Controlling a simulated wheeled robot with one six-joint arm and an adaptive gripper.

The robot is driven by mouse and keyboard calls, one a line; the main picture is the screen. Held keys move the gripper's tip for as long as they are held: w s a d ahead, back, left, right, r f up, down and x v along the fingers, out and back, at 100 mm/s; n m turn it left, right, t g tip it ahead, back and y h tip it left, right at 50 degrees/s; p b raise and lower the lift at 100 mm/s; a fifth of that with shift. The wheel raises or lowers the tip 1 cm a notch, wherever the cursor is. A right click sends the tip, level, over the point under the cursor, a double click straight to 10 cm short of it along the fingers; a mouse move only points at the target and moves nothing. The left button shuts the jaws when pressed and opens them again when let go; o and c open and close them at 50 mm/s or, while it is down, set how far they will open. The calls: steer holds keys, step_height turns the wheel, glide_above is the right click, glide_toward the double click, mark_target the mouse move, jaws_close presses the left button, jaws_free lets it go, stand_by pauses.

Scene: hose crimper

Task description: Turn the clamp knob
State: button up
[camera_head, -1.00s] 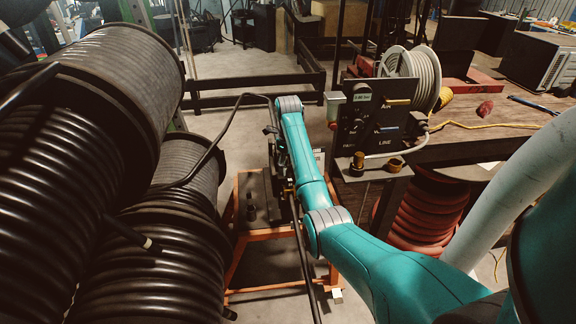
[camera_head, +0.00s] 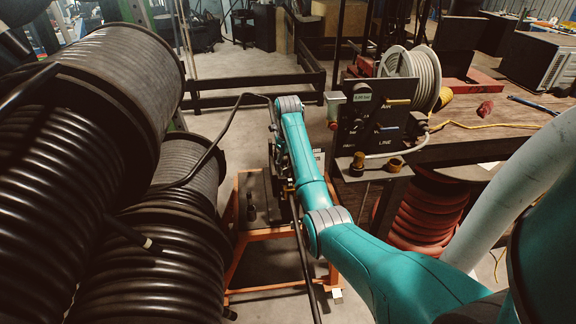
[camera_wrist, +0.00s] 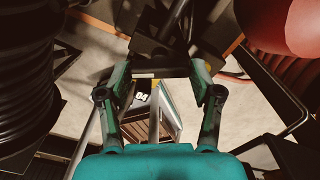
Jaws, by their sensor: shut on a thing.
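In the wrist view, my gripper (camera_wrist: 160,71) has its two fingers spread fairly wide, with their tips against the ends of a dark crosspiece, which seems to be the clamp knob (camera_wrist: 158,73). The knob's exact shape and angle are hard to tell in the dark. A dark machine body lies just beyond it at the top. In the head view, my teal arm reaches down to the crimper on an orange stand (camera_head: 240,235). The arm hides the knob and most of my gripper there.
Big black hose reels (camera_head: 120,80) fill the left side. A black hose runs from them past my wrist. A panel with gauge and valves (camera_head: 372,125) stands on the workbench (camera_head: 475,150) at right, above a red hose coil (camera_head: 425,210). Concrete floor shows around the stand.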

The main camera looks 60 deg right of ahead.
steer(key=o, duration=1.1)
steer(key=shift+o, duration=0.2)
steer(key=shift+n, duration=0.3)
